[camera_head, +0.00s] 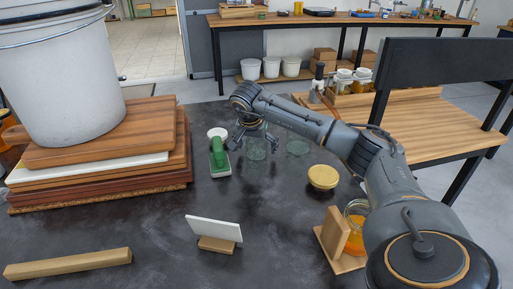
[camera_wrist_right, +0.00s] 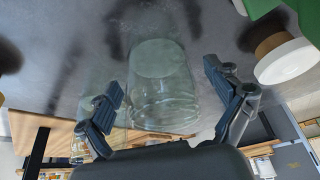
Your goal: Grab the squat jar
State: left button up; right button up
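A clear glass jar (camera_head: 256,152) stands on the dark table beneath my right gripper (camera_head: 255,139). In the right wrist view the clear jar (camera_wrist_right: 160,92) lies between the two spread fingers of the right gripper (camera_wrist_right: 165,92), with gaps on both sides. A second clear glass jar (camera_head: 298,147) stands to its right in the head view. I cannot tell for sure which is the squat jar. My left gripper is not in view.
A green tool on a pale base (camera_head: 219,160) and a white-topped round item (camera_head: 217,132) stand just left of the gripper. A white card in a wooden holder (camera_head: 214,229), a wooden bar (camera_head: 68,263) and stacked boards with a bucket (camera_head: 60,80) are also there.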

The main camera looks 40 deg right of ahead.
jog(key=c, duration=1.3)
